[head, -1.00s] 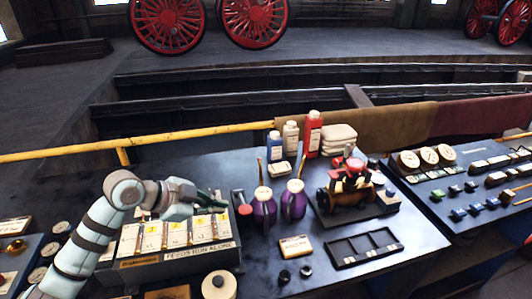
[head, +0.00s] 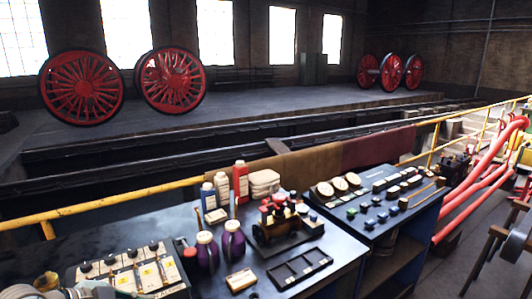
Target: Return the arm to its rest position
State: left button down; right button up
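Only small pale pieces of my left arm (head: 95,290) show at the bottom left corner of the head view, below and beside the box with white numbered cards (head: 128,270). Nothing is seen held. My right arm and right gripper are not in view.
On the dark bench stand purple jars (head: 233,239), a red bottle (head: 241,182), pale bottles, a small model engine (head: 283,220) and an empty dark tray (head: 300,269). A second bench with gauges (head: 339,184) is at the right. A yellow rail (head: 100,205) runs behind.

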pick_arm(q)
jog(key=s+d+f+n+g+y, duration=0.1)
jog(key=s+d+f+n, duration=0.2)
jog(key=f, duration=0.5)
jog(key=s+f+n+g+y, duration=0.2)
jog(key=s+f+n+y, duration=0.3)
jog(key=s, duration=0.6)
jog(key=s+f+n+g, duration=0.1)
jog(key=s+f+n, duration=0.4)
jog(key=s, duration=0.6)
notch_tip(320, 180, down, 23)
jog(key=s+a+g, duration=0.2)
jog(key=s, duration=0.1)
jog(key=s+f+b, duration=0.1)
jog(key=s+f, duration=1.1)
jog(key=s, duration=0.1)
jog(key=shift+a+g, duration=0.3)
jog(key=shift+a, duration=0.1)
